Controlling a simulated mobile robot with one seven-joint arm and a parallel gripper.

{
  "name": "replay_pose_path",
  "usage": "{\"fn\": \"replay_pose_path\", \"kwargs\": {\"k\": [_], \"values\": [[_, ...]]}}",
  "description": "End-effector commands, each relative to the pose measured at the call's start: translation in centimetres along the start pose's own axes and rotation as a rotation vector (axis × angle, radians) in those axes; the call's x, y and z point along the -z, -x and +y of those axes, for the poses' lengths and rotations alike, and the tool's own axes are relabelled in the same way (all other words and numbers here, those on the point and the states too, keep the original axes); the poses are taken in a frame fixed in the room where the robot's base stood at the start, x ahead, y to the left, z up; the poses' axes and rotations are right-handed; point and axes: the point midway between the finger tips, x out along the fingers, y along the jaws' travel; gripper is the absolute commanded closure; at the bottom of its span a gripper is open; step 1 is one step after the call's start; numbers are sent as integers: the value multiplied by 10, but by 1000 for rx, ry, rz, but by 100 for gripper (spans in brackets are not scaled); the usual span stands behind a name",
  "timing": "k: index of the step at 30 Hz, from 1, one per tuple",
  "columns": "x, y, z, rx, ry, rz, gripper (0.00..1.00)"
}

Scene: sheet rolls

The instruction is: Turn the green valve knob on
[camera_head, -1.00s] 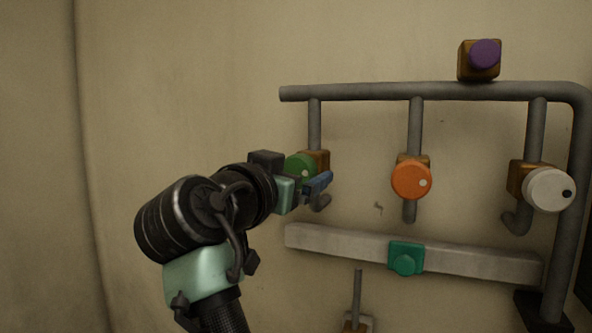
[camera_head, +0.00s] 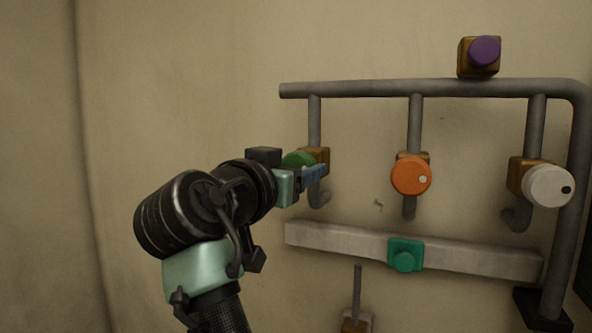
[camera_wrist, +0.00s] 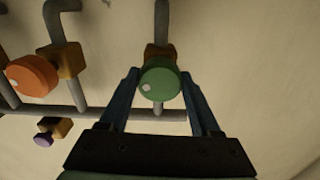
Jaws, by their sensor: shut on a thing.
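The green valve knob (camera_wrist: 161,79) sits on a brown valve body on a grey pipe. It is round, with a pale dot on its face that lies left of and below its middle in the wrist view. My gripper (camera_wrist: 161,82) is shut on the green knob, with one blue finger on each side of it. In the head view the green knob (camera_head: 297,159) shows only in part, because my gripper (camera_head: 312,175) covers its lower part. The valve body (camera_head: 320,157) shows just right of the knob.
An orange knob (camera_head: 410,176) and a white knob (camera_head: 548,186) sit to the right on the same pipe frame (camera_head: 430,90). A purple knob (camera_head: 486,51) is above. A teal button (camera_head: 404,257) is on a pale beam (camera_head: 335,239) below. The wall at left is clear.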

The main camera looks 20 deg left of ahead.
Motion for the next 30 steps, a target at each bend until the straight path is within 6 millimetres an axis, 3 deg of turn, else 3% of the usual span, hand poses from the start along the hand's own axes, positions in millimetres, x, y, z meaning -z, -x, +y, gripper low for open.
{"fn": "replay_pose_path", "kwargs": {"k": [30], "values": [[0, 0, 1, -3, 929, -2, 91]]}}
